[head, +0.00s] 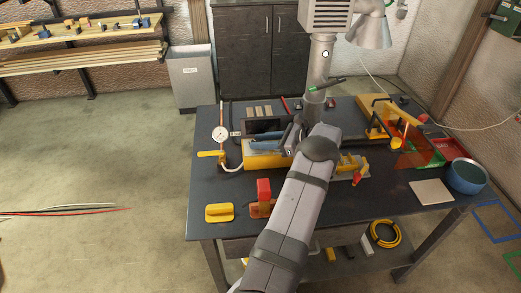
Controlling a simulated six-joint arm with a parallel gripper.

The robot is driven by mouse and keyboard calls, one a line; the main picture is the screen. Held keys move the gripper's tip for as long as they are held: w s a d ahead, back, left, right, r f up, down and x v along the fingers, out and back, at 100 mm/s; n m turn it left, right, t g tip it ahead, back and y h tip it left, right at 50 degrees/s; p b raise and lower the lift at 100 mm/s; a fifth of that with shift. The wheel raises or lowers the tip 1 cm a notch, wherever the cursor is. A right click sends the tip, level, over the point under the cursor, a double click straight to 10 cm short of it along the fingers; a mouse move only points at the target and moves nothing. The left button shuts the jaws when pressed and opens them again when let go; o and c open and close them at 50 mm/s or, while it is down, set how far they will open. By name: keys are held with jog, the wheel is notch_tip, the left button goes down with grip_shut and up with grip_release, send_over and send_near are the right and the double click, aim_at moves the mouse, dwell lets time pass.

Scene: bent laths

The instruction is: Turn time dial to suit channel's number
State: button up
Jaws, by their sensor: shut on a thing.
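A yellow machine (262,160) stands on the dark workbench, with blue-grey parts along its top. My arm reaches over the bench from the front, and its wrist bends at the machine's right half. My gripper (292,140) is low at the machine's top, small and dark. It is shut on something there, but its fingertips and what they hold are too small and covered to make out. I cannot pick out the time dial or read a channel number. A round white gauge (220,134) stands on a post at the bench's left end.
On the bench (215,185) are a yellow block (219,212), a red block (264,190), a pale square (432,192) and a blue bowl (466,176). A grey extraction pipe (320,65) rises behind my wrist. A red and green fixture (415,148) stands right. The front left bench is partly clear.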

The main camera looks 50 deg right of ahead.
jog(key=shift+d+r+n+y+b, duration=0.1)
jog(key=shift+r+n+y+b, duration=0.05)
jog(key=shift+n+y+b, duration=0.65)
jog(key=shift+h, duration=0.3)
jog(key=o, duration=1.1)
jog(key=shift+c, duration=0.2)
jog(key=shift+s+d+b, duration=0.1)
jog(key=shift+s+b, duration=0.15)
jog(key=shift+b, duration=0.05)
jog(key=shift+g, duration=0.3)
jog(key=b+v, duration=0.1)
jog(key=v, duration=0.4)
jog(key=shift+b, duration=0.4)
jog(key=shift+v, duration=0.9)
